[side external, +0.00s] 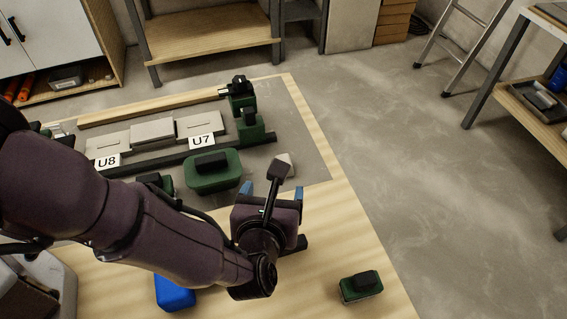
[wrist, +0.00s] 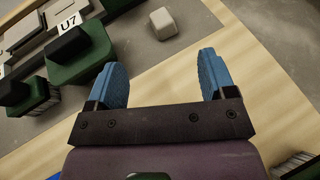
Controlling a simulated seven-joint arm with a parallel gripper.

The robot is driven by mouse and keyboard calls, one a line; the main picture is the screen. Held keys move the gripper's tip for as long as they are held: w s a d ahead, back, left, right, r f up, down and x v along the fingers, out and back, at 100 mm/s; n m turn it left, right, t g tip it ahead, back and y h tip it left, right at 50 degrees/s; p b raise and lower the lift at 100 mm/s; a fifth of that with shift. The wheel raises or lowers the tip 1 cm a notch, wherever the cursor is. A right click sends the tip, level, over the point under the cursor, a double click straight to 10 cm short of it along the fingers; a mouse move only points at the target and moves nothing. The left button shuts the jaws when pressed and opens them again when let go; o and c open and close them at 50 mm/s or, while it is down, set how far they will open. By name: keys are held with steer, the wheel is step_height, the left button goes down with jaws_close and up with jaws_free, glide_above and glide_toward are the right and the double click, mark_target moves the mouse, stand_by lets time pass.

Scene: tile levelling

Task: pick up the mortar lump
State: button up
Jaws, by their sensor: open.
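A small pale grey block with rounded edges, which looks like the mortar lump (wrist: 163,22), lies on the grey surface at the top of the wrist view. In the side view the lump (side external: 284,159) shows just beyond my gripper, partly covered by a dark rod-like part. My gripper (wrist: 160,70) is open, with two blue fingers spread wide and nothing between them. The lump is ahead of the fingertips, apart from them, and roughly in line with the gap. In the side view my gripper (side external: 272,190) is over the table near the grey area's edge.
A green block with a black handle (side external: 211,170) stands left of the lump. Behind it are pale tiles (side external: 153,131), a dark rail and the U7 label (side external: 201,142). A blue object (side external: 174,293) and a green-and-black brush (side external: 361,287) are on the near wooden tabletop (side external: 335,232).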

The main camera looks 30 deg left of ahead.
glide_toward(285, 157)
steer(key=x, duration=0.3)
steer(key=shift+s+a, duration=0.1)
steer(key=shift+a, duration=0.1)
steer(key=shift+d+f+x, duration=0.15)
steer(key=shift+x, duration=1.2)
steer(key=shift+d+f+x, duration=0.1)
steer(key=shift+x, duration=1.25)
steer(key=shift+c, duration=0.4)
steer(key=c, duration=1.1)
steer(key=shift+r, duration=0.1)
steer(key=shift+c, duration=0.2)
